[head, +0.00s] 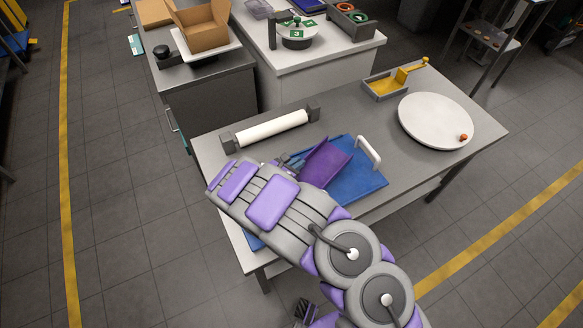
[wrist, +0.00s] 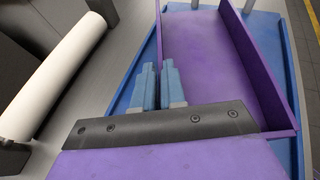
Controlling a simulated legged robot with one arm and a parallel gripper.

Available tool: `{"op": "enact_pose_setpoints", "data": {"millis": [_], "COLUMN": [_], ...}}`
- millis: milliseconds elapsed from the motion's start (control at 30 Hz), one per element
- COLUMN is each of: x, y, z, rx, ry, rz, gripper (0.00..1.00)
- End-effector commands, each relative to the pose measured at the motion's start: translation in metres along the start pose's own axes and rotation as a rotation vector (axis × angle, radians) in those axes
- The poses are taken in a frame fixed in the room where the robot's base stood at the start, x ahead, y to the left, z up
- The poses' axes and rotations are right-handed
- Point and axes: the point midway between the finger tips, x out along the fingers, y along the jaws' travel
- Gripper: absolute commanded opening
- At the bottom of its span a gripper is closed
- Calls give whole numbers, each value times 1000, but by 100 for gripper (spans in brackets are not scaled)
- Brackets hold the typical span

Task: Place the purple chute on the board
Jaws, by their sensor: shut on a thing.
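The purple chute (head: 326,164) is an open channel with raised side walls. It is over the blue board (head: 372,184), which has a white handle (head: 369,152) at its right end. In the wrist view, my gripper (wrist: 158,82) has its two blue fingers on either side of the chute's left wall, shut on it. The chute's floor (wrist: 200,55) stretches away to the right of the fingers, with the blue board (wrist: 128,85) showing around it. I cannot tell whether the chute touches the board. In the head view, my arm hides the board's left part and much of my gripper (head: 291,162).
A white roller (head: 271,129) between grey brackets lies behind the board.

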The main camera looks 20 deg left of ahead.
Motion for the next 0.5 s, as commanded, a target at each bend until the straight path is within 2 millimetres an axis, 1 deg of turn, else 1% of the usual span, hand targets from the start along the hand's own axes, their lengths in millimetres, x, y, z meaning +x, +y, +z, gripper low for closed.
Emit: {"op": "enact_pose_setpoints", "data": {"millis": [167, 267, 300, 400, 500], "x": [2, 3, 4, 10, 16], "y": [11, 22, 26, 27, 27], "z": [1, -2, -6, -25, -36], "rx": [-4, -7, -10, -16, -15], "ry": [-4, -5, -4, -3, -4], "rz": [-2, -4, -5, -6, -8], "gripper": [0, 0, 0, 0, 0]}}
